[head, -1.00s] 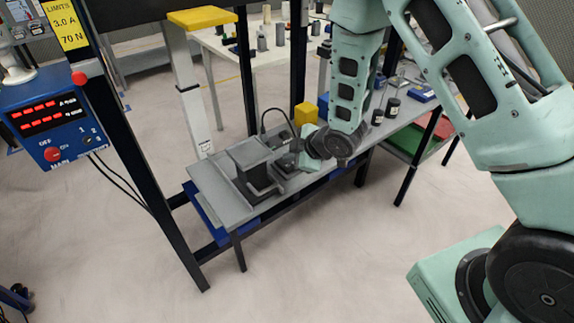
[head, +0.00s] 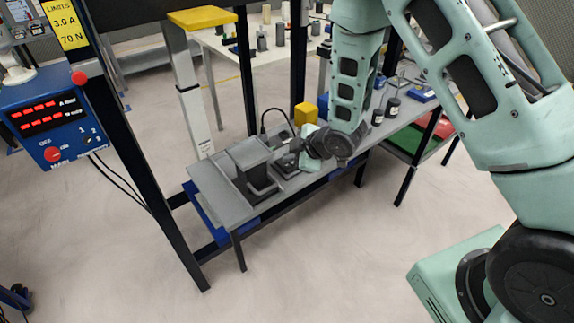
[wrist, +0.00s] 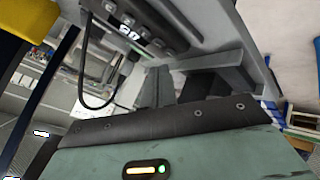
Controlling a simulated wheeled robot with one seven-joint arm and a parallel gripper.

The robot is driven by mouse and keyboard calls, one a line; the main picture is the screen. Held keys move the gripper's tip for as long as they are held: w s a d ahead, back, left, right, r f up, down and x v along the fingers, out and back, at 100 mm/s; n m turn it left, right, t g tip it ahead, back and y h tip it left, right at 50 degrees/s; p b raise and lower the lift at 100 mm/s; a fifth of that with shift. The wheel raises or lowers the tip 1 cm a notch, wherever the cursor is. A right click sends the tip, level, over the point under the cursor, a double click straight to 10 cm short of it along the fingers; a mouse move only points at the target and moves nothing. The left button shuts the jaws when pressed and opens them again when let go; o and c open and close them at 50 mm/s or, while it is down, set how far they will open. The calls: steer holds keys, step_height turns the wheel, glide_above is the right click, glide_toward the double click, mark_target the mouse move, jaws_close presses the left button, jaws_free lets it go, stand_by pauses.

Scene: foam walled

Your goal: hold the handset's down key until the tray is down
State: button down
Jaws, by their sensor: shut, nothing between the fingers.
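The handset (wrist: 150,25) lies at the top of the wrist view, a grey panel with several dark keys and small white marks. A black cable curls from it. In the head view the handset (head: 281,139) is small beside my gripper, and its keys cannot be made out. My gripper (wrist: 157,84) is shut and empty, its grey fingers pointing toward the handset's panel. Whether the fingertips touch a key cannot be told.
The grey bench (head: 212,192) carries the lift, a yellow block (head: 309,113) and dark jars (head: 385,110). A blue control box (head: 52,115) with red digits is at left, beside a black post. Open floor lies in front.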

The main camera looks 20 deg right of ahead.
steer(key=shift+f, duration=0.15)
steer(key=shift+f+b, duration=0.25)
steer(key=shift+b, duration=0.2)
steer(key=shift+f+b, duration=0.3)
steer(key=shift+r, duration=0.1)
stand_by(3.5)
steer(key=shift+r+p, duration=0.5)
steer(key=shift+r, duration=0.15)
step_height(320, 180, up, 5)
steer(key=p, duration=0.3)
stand_by(0.9)
